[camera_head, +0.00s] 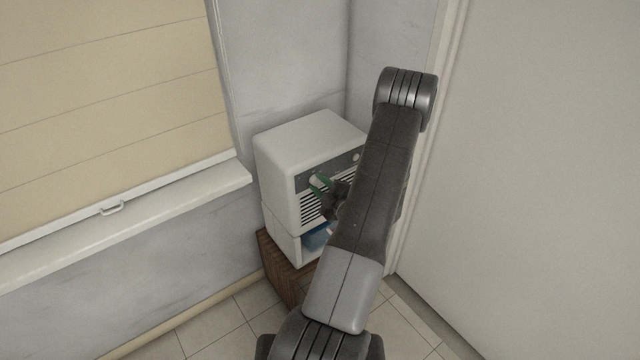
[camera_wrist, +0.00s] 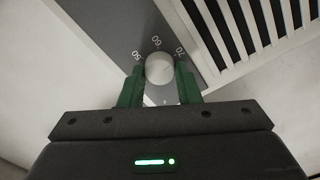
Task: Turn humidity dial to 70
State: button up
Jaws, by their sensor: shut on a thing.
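The humidity dial (camera_wrist: 159,69) is a round pale knob on a grey panel, with 50, 60 and 70 printed around its far side. I cannot make out a pointer mark on it, so its setting is unclear. My gripper (camera_wrist: 159,75) has its two green fingers on either side of the dial, shut on it. In the head view my gripper (camera_head: 320,184) is at the left part of the dark front panel of the white appliance (camera_head: 308,145), and the dial is largely hidden by the fingers.
A second round knob (camera_head: 356,157) sits at the panel's right. A slatted vent (camera_wrist: 250,30) lies beside the dial. The appliance stands on a wooden base (camera_head: 284,269), with a blue part (camera_head: 317,238) low in front. A window sill (camera_head: 130,210) is left, a pale door (camera_head: 530,170) right.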

dwell(0.4)
jog(key=o, duration=1)
jog(key=shift+c, duration=0.2)
jog(key=b+v, duration=0.1)
jog(key=v, duration=1.2)
jog(key=shift+s+d, duration=0.25)
jog(key=shift+s, duration=0.1)
jog(key=p+x, duration=0.1)
jog(key=x, duration=1.3)
jog(key=shift+s+d, duration=0.1)
